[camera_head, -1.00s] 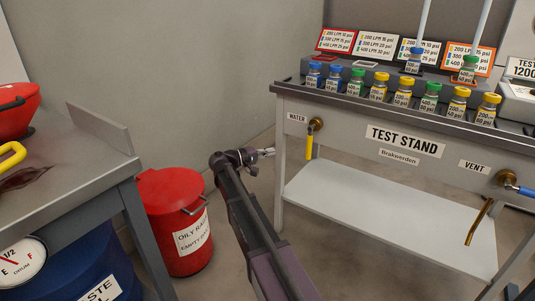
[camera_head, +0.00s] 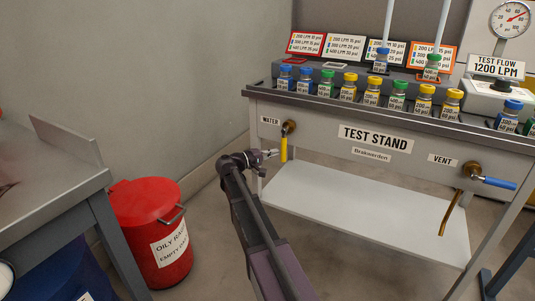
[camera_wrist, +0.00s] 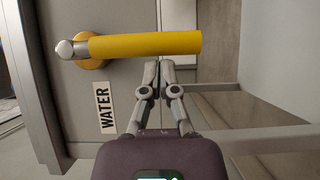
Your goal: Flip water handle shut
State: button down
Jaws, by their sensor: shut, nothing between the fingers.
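The yellow water handle (camera_head: 284,149) hangs straight down from its brass valve (camera_head: 290,127) beside the WATER label (camera_head: 270,121) on the test stand's front. In the wrist view the same yellow handle (camera_wrist: 145,44) lies across the picture, with its pivot at the left. My gripper (camera_head: 274,153) is just left of the handle in the head view. In the wrist view my gripper (camera_wrist: 159,64) is shut and empty, with its fingertips very close to the handle's side. I cannot tell whether they touch it.
The test stand's front rail (camera_head: 345,110) carries several capped bottles above the handle. A blue vent handle (camera_head: 498,184) points right at the stand's right side. A red oily-rag can (camera_head: 150,215) stands on the floor at left, near a grey bench (camera_head: 50,190).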

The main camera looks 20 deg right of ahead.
dwell(0.5)
jog(key=shift+s+d+f, duration=0.1)
jog(key=shift+s+d, duration=0.1)
